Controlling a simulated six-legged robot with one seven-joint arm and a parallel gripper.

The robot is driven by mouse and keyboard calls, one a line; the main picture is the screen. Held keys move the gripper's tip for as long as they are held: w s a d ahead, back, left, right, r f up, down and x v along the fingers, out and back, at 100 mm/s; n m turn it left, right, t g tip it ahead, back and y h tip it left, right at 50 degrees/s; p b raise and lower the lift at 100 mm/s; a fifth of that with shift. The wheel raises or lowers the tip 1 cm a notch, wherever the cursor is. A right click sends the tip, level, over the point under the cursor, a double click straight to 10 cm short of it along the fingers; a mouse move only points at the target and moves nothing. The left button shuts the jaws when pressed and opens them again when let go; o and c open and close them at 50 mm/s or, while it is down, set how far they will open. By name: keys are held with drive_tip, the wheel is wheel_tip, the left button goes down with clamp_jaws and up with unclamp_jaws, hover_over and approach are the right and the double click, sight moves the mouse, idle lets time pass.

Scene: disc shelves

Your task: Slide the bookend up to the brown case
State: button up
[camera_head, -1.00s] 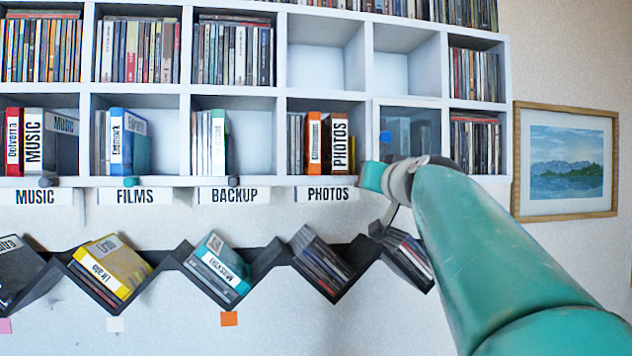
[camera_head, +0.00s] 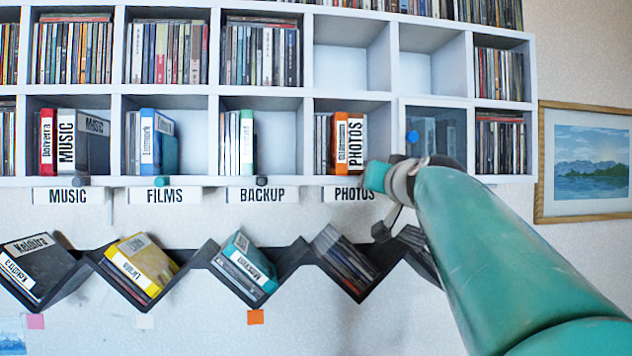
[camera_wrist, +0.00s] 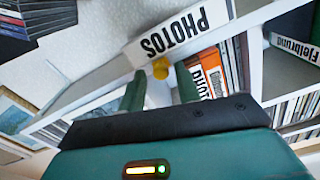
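The brown case (camera_head: 356,140) stands upright in the PHOTOS compartment, at the right end of its row, with a white spine label. It also shows in the wrist view (camera_wrist: 205,78). A yellow knob (camera_wrist: 160,68) sits at the shelf's front edge by the PHOTOS label and seems to belong to the bookend. The rest of the bookend cannot be made out. My gripper (camera_head: 375,177) is just below and right of the brown case and hides the knob in the head view. In the wrist view its fingers (camera_wrist: 160,88) are apart, with the knob between or just beyond the tips.
An orange case (camera_head: 340,140) and thin cases stand left of the brown case. A zigzag rack (camera_head: 295,258) of cases hangs below. A framed picture (camera_head: 541,150) is at right.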

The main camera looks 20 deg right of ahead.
drive_tip(key=shift+o, duration=0.2)
drive_tip(key=shift+s, duration=0.1)
drive_tip(key=v, duration=1.3)
drive_tip(key=shift+s, duration=0.3)
drive_tip(key=shift+a, duration=0.1)
drive_tip(key=w+a+f+n+g+y, duration=0.1)
drive_tip(key=a+f+y, duration=0.1)
drive_tip(key=a+f, duration=0.3)
drive_tip(key=w+a+f+n+g+y, duration=0.1)
drive_tip(key=a+f+g, duration=0.1)
drive_tip(key=f, duration=0.6)
drive_tip(key=s+a+f+n+g, duration=0.1)
drive_tip(key=s+a+f+g, duration=0.2)
drive_tip(key=f, duration=0.7)
drive_tip(key=s+a+f+n+g+y, duration=0.1)
drive_tip(key=s+a+f+g, duration=0.2)
drive_tip(key=f, duration=0.8)
drive_tip(key=s+a+f+n+g, duration=0.2)
drive_tip(key=s+a+f, duration=0.2)
drive_tip(key=f, duration=0.6)
drive_tip(key=shift+s+a+f+g, duration=0.3)
drive_tip(key=shift+s+a+g, duration=0.1)
drive_tip(key=shift+a, duration=0.6)
